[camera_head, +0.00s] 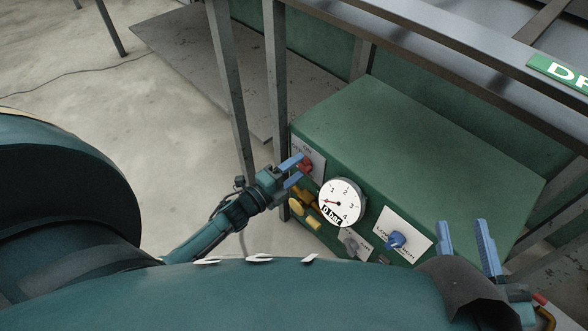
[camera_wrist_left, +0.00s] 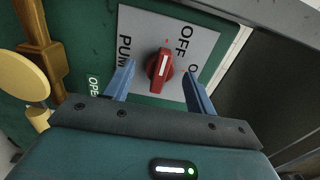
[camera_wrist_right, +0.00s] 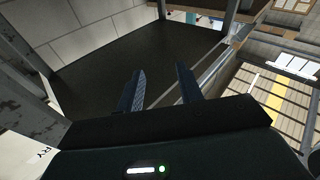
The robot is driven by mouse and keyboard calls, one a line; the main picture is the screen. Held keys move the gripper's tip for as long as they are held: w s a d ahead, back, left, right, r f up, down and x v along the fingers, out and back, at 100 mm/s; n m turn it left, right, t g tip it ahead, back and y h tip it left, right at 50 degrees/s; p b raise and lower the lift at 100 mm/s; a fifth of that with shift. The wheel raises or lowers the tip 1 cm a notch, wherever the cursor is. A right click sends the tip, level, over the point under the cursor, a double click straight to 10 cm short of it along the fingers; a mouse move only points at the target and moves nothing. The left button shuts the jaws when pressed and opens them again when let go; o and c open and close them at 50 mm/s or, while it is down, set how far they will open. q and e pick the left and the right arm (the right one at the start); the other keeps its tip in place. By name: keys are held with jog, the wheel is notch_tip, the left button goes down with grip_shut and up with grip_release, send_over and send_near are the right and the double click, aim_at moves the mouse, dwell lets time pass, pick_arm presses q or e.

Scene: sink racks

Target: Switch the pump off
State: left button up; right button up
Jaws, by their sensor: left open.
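The red pump knob (camera_wrist_left: 160,68) sits on a white plate (camera_wrist_left: 207,39) lettered PUMP and OFF, with another word partly hidden. Its white pointer line runs nearly up and down in the left wrist view; I cannot tell which position it marks. In the head view the knob (camera_head: 306,164) is on the left end of the green box's front. My left gripper (camera_head: 295,170) is open, its blue fingers on either side of the knob with visible gaps in the wrist view. Contact is not visible. My right gripper (camera_head: 465,238) is open and empty at the lower right.
The green box (camera_head: 410,150) carries a round gauge (camera_head: 343,202) labelled 0 bar, a blue knob (camera_head: 396,240), a grey knob (camera_head: 350,243) and yellow valve handles (camera_head: 304,203). Grey metal frame posts (camera_head: 275,90) stand close to the left gripper.

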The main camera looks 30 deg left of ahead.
pick_arm(q)
jog(key=p+v, duration=0.3)
jog(key=v, duration=1)
jog(key=shift+s+a, duration=0.1)
